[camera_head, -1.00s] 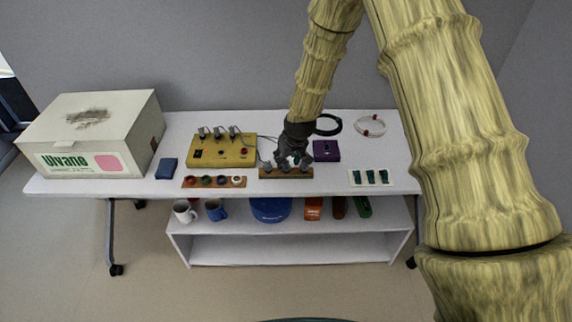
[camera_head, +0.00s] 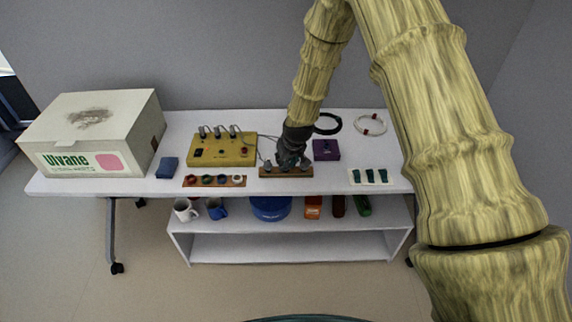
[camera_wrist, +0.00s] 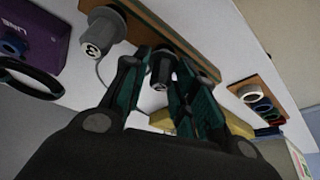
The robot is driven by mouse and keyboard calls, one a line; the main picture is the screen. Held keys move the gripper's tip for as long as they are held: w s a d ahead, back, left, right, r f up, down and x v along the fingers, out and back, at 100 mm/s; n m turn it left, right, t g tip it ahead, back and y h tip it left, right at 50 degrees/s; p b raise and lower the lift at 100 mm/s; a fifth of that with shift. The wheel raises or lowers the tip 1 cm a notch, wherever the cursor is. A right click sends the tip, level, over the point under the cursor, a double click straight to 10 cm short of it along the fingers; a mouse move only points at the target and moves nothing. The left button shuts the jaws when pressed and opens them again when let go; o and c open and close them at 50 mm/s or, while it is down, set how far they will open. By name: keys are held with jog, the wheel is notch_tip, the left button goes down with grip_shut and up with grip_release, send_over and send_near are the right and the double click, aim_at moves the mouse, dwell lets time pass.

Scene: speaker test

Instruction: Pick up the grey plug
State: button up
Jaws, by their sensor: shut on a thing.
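My gripper (camera_head: 290,162) is down at the brown wooden rack (camera_head: 286,173) on the white table. In the wrist view, its two dark green fingers (camera_wrist: 162,72) are shut on a grey plug (camera_wrist: 161,64) with a pale marked end. This plug is against the rack in the picture; I cannot tell whether it still sits in it. A second grey plug with a "3" on its end (camera_wrist: 103,30) stands on the rack beside the fingers. Another grey plug (camera_head: 267,165) shows at the rack's left end in the head view. My gripper hides the held plug there.
A yellow box (camera_head: 222,151) with plugs and cables stands left of the rack. A purple box (camera_head: 326,150) stands to its right. A strip with coloured rings (camera_head: 214,181) lies front left. A card with green pieces (camera_head: 370,177) lies right. A large carton (camera_head: 90,135) fills the left end.

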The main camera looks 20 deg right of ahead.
jog(key=shift+r, duration=0.1)
jog(key=shift+w+r+b, duration=0.1)
jog(key=shift+r+b, duration=0.35)
jog(key=shift+r, duration=0.4)
jog(key=shift+r+b, duration=0.35)
jog(key=shift+r, duration=0.5)
jog(key=s+a+r+b, duration=0.1)
jog(key=s+a+b, duration=0.1)
jog(key=s, duration=1.4)
jog(key=shift+a+r+b, duration=0.2)
jog(key=shift+a+b, duration=0.2)
jog(key=shift+b, duration=0.35)
jog(key=shift+r, duration=0.1)
notch_tip(320, 180, up, 4)
jog(key=p, duration=0.3)
jog(key=shift+w, duration=0.1)
